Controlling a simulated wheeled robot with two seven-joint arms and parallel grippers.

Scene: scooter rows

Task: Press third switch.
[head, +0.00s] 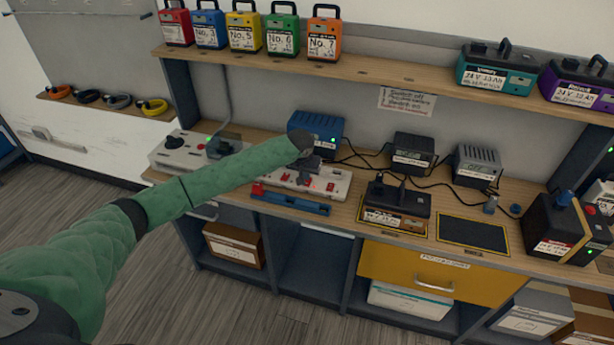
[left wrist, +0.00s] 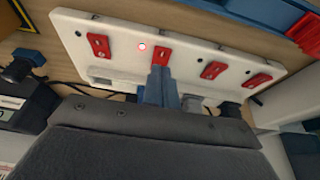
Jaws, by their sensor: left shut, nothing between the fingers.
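A white power strip (head: 338,181) with a row of red rocker switches lies on the bench below the blue charger. It also shows in the left wrist view (left wrist: 125,62), seen from the other side. My left gripper (left wrist: 161,76) is shut and empty, its fingertips at the lower edge of the second red switch (left wrist: 149,53) from the left there, third from the right. I cannot tell whether they touch it. A small red light (left wrist: 142,46) glows beside that switch. In the head view my left gripper (head: 312,168) hides part of the strip. My right gripper is not in view.
A blue charger (head: 318,127) stands behind the strip, with black chargers (head: 413,151) and cables to its right. A blue bar (head: 290,199) lies along the bench's front edge. A black-topped device (head: 398,198) sits right of the strip. Battery packs stand on the shelf (head: 380,72) above.

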